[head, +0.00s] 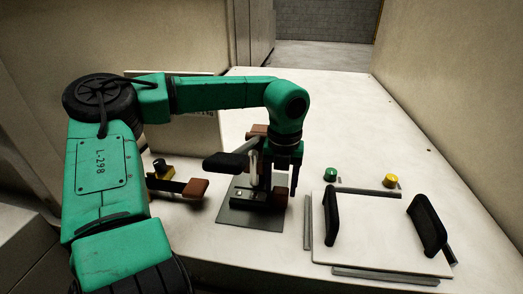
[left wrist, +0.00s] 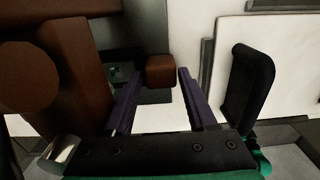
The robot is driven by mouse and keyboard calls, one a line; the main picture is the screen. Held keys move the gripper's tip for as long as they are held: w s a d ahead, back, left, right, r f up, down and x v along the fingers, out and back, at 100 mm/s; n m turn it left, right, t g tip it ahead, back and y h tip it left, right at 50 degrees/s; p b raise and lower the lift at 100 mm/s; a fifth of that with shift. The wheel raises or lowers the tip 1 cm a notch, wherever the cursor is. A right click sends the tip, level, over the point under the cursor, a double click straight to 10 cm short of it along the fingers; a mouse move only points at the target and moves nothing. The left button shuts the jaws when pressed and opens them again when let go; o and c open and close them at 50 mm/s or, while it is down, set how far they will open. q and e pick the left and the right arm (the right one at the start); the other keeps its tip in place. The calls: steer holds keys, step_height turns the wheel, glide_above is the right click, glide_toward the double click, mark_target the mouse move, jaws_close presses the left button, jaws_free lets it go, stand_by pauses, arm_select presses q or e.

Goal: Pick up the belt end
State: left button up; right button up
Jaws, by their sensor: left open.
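My left gripper (head: 283,182) points down over the dark metal plate (head: 238,216) on the white counter. A small brown block (head: 280,197) is right at its fingertips, low over the plate; it looks like the belt end, though the belt itself is mostly hidden. In the left wrist view the gripper (left wrist: 160,76) is open, and the brown block (left wrist: 160,71) shows between and just beyond its two finger tips. I cannot tell whether the fingers touch it. My right gripper is out of view.
A brown-ended black lever (head: 196,188) and a clamp-like fixture with a black handle (head: 227,162) stand left of my gripper. A white panel (head: 375,240) with two black handles lies right. Green (head: 330,174) and yellow (head: 390,181) knobs stand behind it. The counter's back is clear.

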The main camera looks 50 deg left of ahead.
arm_select(q)
jaws_close()
